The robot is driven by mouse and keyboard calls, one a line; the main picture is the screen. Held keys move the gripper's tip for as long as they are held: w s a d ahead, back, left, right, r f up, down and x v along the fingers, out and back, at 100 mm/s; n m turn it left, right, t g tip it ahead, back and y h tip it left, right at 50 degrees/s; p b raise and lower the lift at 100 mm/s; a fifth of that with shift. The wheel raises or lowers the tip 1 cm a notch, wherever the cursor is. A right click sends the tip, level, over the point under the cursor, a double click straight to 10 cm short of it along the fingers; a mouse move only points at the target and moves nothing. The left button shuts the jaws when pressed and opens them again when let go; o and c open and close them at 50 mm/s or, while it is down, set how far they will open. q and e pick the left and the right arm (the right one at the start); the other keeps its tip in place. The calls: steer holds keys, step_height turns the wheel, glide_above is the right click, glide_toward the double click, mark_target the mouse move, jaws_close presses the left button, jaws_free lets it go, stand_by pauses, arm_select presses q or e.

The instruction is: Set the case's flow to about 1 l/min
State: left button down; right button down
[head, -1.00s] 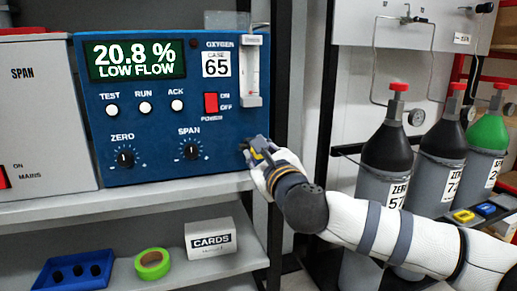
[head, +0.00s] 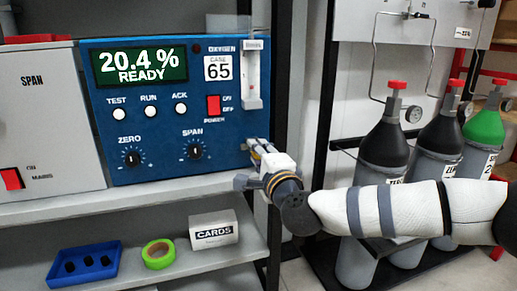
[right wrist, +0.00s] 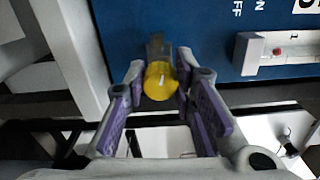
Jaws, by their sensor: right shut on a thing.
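The blue analyser case 65 (head: 150,90) stands on the shelf, its display (head: 138,65) reading 20.4 % READY. Its upright flow tube (head: 252,75) is on the right of the front. In the right wrist view the tube's lower end (right wrist: 262,70) shows a small red float close to a "1" mark. My right gripper (head: 254,147) is at the case's lower right corner, below the tube. In the right wrist view its fingers are shut on a yellow knob (right wrist: 160,80) with a grey part beyond it. The knob is mostly hidden in the head view. My left gripper is not in view.
A grey SPAN case (head: 45,120) stands at the left. Below are a blue tray (head: 62,281), green tape (head: 158,254) and a CARDS box (head: 214,230). Gas cylinders (head: 385,150) stand at the right behind my right arm. A dark shelf post (head: 276,120) is close to my gripper.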

steer(key=n+p, duration=0.3)
steer(key=n, duration=0.3)
steer(key=shift+r, duration=0.2)
steer(key=n+p, duration=0.1)
steer(key=n, duration=0.3)
steer(key=shift+f+n, duration=0.15)
steer(key=shift+n, duration=0.25)
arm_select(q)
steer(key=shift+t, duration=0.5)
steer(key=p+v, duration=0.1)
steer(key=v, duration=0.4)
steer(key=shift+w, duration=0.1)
arm_select(e)
steer(key=shift+n, duration=0.5)
steer(key=shift+f, duration=0.15)
steer(key=c, duration=1.3)
jaws_free()
